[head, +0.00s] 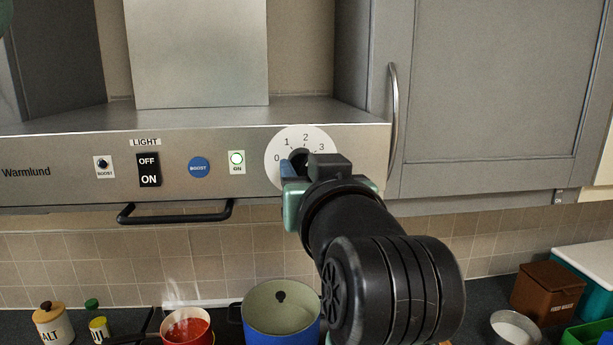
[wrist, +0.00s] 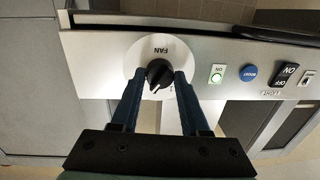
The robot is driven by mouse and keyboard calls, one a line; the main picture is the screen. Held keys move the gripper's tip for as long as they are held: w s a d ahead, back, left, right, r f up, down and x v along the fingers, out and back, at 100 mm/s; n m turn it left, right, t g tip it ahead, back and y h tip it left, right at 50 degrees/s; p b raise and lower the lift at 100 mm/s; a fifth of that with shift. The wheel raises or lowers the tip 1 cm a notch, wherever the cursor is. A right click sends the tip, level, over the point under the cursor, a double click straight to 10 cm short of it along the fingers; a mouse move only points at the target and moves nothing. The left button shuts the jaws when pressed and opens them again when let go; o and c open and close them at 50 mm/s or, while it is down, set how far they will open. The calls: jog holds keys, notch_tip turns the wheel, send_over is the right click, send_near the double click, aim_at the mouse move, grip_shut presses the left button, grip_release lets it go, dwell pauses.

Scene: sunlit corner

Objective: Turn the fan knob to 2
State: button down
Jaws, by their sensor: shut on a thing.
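The fan knob (head: 299,156) is black and sits on a round white dial (head: 276,148) at the right end of the hood's front panel. The numbers 0, 1, 2 and 3 show on the dial. My gripper (head: 303,166) covers much of the knob in the head view. In the wrist view the knob (wrist: 158,72) is between the two fingertips of my gripper (wrist: 159,77), and the fingers are shut on it. The picture is turned over there, with FAN upside down. A light mark shows on the knob; I cannot tell which number it points to.
Left of the dial are a lit green ON light (head: 237,160), a blue BOOST button (head: 199,167) and a black light switch (head: 148,170). A black rail (head: 175,216) hangs below the panel. A cabinet handle (head: 393,110) stands close right. Below are a blue pot (head: 281,318) and a steaming red pan (head: 187,328).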

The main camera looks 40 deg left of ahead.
jog(key=n+b, duration=0.1)
jog(key=n, duration=0.3)
jog(key=shift+n+b, duration=0.3)
jog(key=shift+b, duration=0.05)
jog(key=shift+r, duration=0.1)
dwell(0.3)
jog(key=shift+c, duration=2)
grip_release()
jog(key=shift+s+d+b, duration=0.35)
jog(key=shift+d+b, duration=0.05)
jog(key=shift+d, duration=0.1)
jog(key=b+v, duration=0.3)
jog(key=v, duration=0.8)
jog(key=shift+s+d, duration=0.2)
jog(key=shift+s, duration=0.2)
